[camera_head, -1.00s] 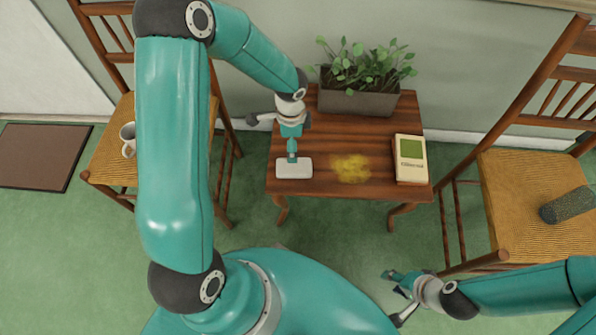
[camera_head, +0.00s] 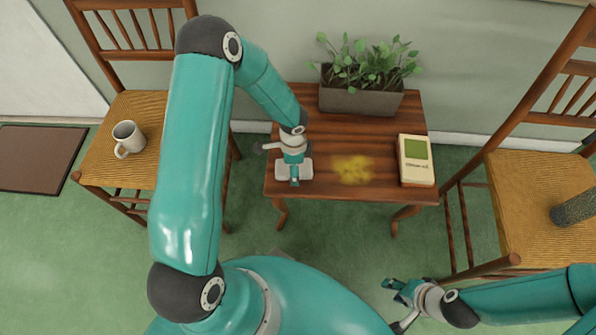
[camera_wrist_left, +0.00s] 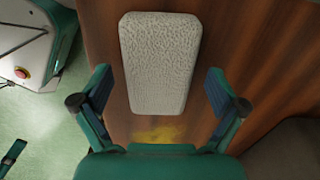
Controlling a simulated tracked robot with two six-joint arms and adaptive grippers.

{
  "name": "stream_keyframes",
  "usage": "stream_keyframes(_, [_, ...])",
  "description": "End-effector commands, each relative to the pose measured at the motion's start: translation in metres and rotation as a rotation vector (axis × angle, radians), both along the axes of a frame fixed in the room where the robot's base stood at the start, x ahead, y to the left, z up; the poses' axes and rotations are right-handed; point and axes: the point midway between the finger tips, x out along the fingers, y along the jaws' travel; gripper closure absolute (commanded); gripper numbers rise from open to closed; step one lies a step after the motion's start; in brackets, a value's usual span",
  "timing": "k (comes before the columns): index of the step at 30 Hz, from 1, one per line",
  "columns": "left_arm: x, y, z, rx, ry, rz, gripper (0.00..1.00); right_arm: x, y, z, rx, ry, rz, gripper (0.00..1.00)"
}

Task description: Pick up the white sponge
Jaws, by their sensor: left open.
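The white sponge (camera_head: 281,170) lies flat at the front left of the small wooden table (camera_head: 375,193). My left gripper (camera_head: 295,180) is directly above it in the head view and partly covers it. In the left wrist view the sponge (camera_wrist_left: 158,62) lies lengthwise between the two spread fingers of my left gripper (camera_wrist_left: 158,78). There is a gap on each side of the sponge, and neither finger touches it. My right gripper (camera_head: 393,292) hangs away from the table at the lower right, with its fingers apart and nothing in them.
A yellow powdery patch (camera_head: 352,169) is on the table right of the sponge. A cream book (camera_head: 416,160) lies at the table's right edge and a planter (camera_head: 361,99) stands at the back. Chairs flank the table, one with a mug (camera_head: 128,138), one with a dark cylinder (camera_head: 574,207).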

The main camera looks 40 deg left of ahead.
Motion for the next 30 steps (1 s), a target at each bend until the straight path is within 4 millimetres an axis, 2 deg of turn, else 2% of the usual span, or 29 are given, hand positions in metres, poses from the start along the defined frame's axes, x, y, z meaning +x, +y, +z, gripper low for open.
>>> stream_keyframes(6, [0.001,0.000,0.000,0.001,-0.001,0.000,0.05,0.000,0.000,0.000,0.000,0.000,0.000,0.60])
stream_keyframes(15, [0.001,0.000,0.000,0.001,-0.001,-0.001,0.55,0.000,0.000,0.000,0.000,0.000,0.000,0.60])
stream_keyframes(16, [0.001,0.000,0.000,0.001,-0.001,-0.001,0.57,0.000,0.000,0.000,0.000,0.000,0.000,0.60])
stream_keyframes(25, [0.001,0.000,0.002,0.001,-0.002,-0.001,0.57,0.000,0.000,0.001,0.000,0.000,0.000,0.60])
stream_keyframes(30, [0.002,0.000,0.011,0.002,-0.002,-0.002,0.57,0.000,0.000,0.005,0.000,0.000,0.000,0.60])
